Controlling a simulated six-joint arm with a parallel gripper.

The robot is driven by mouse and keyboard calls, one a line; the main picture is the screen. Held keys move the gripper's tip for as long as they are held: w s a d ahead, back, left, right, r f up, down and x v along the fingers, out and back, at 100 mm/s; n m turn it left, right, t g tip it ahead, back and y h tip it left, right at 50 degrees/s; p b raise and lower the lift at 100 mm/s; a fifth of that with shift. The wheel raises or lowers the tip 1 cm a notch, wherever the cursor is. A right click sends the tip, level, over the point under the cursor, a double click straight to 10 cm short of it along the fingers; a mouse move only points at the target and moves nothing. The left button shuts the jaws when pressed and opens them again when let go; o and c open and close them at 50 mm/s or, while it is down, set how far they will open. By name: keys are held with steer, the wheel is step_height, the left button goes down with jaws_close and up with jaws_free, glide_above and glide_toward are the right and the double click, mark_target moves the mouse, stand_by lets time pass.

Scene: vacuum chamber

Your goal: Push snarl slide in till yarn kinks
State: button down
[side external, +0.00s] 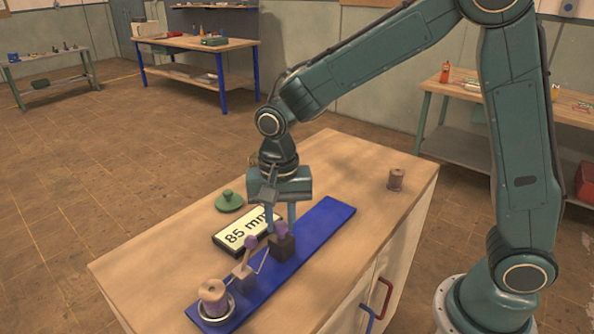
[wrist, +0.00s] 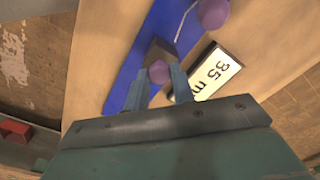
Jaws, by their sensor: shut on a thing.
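A long blue base board (side external: 325,217) lies on the bench top. A dark block slide (side external: 284,248) with a purple knob (side external: 280,228) sits on it. My gripper (side external: 281,222) points down with its fingers shut on this knob. In the wrist view the knob (wrist: 158,72) shows between the fingertips, beside the dark slide (wrist: 161,52).
A wooden spool (side external: 213,293) stands in a ring at the board's near left end. The bench's right side is mostly clear.

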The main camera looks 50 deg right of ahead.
steer(key=c, duration=1.2)
jaws_free()
steer(key=shift+r, duration=0.1)
step_height(320, 180, up, 14)
steer(key=shift+f, duration=0.2)
steer(key=s+d+n+t, duration=0.2)
steer(key=s+d+n, duration=0.1)
steer(key=s, duration=0.3)
steer(key=s+d+n+t, duration=0.1)
steer(key=s+d+n, duration=0.2)
steer(key=s, duration=0.4)
steer(key=s+d+n+t, duration=0.2)
steer(key=s+d+n, duration=0.1)
steer(key=s+d, duration=0.2)
steer(key=shift+s+f+t, duration=0.25)
steer(key=shift+s+t, duration=0.05)
steer(key=shift+s, duration=0.5)
